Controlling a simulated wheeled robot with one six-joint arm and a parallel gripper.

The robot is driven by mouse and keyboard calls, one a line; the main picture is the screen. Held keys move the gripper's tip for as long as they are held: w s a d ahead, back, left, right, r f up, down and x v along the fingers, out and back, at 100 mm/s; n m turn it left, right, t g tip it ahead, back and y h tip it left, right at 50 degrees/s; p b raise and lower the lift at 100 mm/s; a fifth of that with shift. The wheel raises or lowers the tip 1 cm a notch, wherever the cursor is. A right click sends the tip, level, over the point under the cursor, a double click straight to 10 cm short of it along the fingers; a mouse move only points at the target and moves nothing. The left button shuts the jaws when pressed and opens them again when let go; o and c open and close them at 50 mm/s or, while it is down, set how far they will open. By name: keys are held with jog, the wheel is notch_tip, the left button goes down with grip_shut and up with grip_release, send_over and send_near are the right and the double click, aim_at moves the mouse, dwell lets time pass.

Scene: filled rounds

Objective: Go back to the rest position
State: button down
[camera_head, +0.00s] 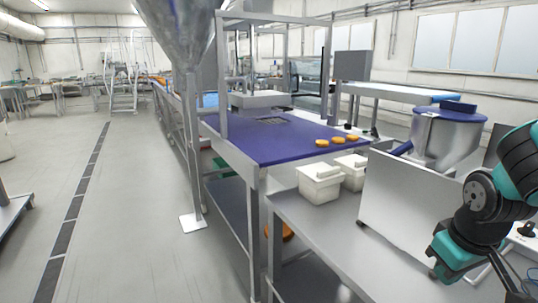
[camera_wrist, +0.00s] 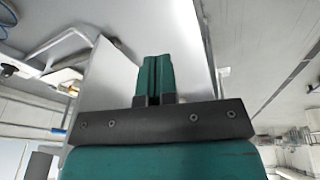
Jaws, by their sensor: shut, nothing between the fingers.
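My gripper (camera_wrist: 153,78) shows in the wrist view with its two teal fingers pressed together and nothing between them. The wrist view is tilted, with a pale flat panel behind the fingers. In the head view my teal and black arm is folded at the right edge, beside a grey metal panel (camera_head: 405,205) on the steel table (camera_head: 315,235). The fingertips cannot be made out in the head view.
A blue conveyor (camera_head: 260,140) carries several orange rounds (camera_head: 338,140). Two white containers (camera_head: 319,183) stand on the steel table. A steel bowl machine (camera_head: 445,135) stands behind the panel. The floor (camera_head: 130,220) on the left is mostly clear.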

jog(key=s+a+r+n+g+y+p, duration=0.2)
jog(key=s+a+r+n+y+p, duration=0.2)
jog(key=s+a+r, duration=0.9)
jog(key=s+a+p, duration=0.1)
jog(key=a, duration=0.2)
jog(key=shift+s+r+g+y, duration=0.2)
jog(key=shift+g+y, duration=0.1)
jog(key=shift+g, duration=0.1)
